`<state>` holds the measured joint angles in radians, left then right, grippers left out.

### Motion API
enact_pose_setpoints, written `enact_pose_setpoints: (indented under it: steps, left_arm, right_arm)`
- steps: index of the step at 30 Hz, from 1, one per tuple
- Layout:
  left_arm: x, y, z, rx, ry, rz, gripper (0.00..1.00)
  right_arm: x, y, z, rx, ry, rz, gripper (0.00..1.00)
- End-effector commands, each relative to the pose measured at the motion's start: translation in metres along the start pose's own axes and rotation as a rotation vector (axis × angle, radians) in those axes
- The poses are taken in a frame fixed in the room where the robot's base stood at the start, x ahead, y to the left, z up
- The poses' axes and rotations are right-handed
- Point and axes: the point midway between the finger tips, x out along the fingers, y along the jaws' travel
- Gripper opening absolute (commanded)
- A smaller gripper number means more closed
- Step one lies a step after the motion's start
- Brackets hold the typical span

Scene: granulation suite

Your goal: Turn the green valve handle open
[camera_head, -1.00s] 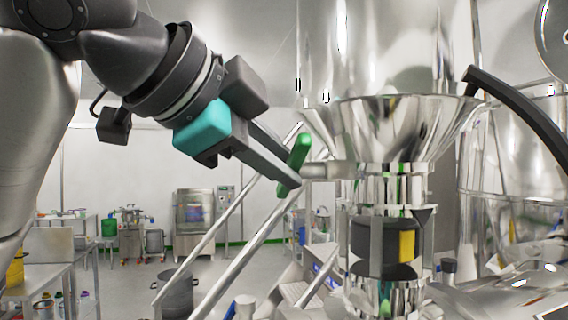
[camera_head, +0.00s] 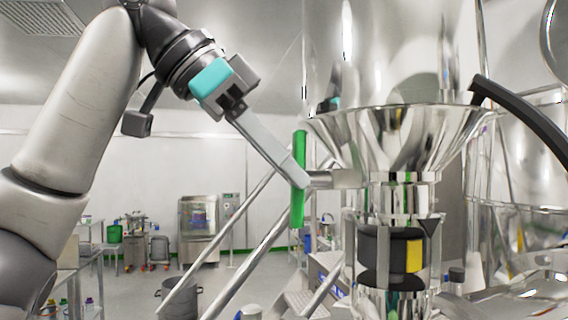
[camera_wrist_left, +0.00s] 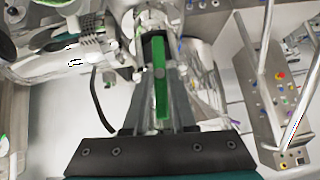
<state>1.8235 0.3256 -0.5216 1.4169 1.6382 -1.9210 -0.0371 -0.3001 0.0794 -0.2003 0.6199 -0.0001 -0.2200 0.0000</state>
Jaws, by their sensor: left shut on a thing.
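The green valve handle (camera_head: 298,205) stands about upright at the end of a short metal stem (camera_head: 330,179) on the left of the steel funnel vessel. My left gripper (camera_head: 299,178) reaches down to it from the upper left, with its fingers at the handle's middle. In the left wrist view the green handle (camera_wrist_left: 160,84) lies between the two fingers of my left gripper (camera_wrist_left: 161,75), which is shut on it. The fingers hide a small part of the handle in the head view. My right gripper is not in view.
The steel funnel (camera_head: 395,140) and a black and yellow collar (camera_head: 390,252) stand close on the right. Slanted metal rails (camera_head: 237,255) run below the handle. A panel with buttons (camera_wrist_left: 275,95) shows in the left wrist view. Open floor lies behind at lower left.

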Motion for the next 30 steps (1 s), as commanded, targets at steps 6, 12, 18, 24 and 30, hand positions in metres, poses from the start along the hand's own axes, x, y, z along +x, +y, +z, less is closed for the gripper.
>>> enact_pose_setpoints:
  steps: [6, 12, 18, 24, 30]
  left_arm:
    - [0.0001, -0.0016, -0.0001, -0.058, 0.001, 0.058, 0.0]
    - [0.0002, -0.002, 0.0001, -0.078, 0.001, 0.078, 0.0]
    - [0.0003, -0.0021, 0.0002, -0.082, 0.0, 0.081, 0.0]
    - [0.0003, -0.0021, 0.0002, -0.081, 0.0, 0.081, 0.0]
    - [0.0003, -0.0022, 0.0003, -0.081, 0.0, 0.08, 0.47]
  right_arm:
    - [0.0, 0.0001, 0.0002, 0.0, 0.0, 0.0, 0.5]
    - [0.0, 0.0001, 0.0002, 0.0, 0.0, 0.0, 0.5]
    - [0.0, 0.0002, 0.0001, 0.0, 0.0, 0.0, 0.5]
    - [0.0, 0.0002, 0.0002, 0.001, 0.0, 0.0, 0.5]
    - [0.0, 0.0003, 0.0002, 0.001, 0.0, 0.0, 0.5]
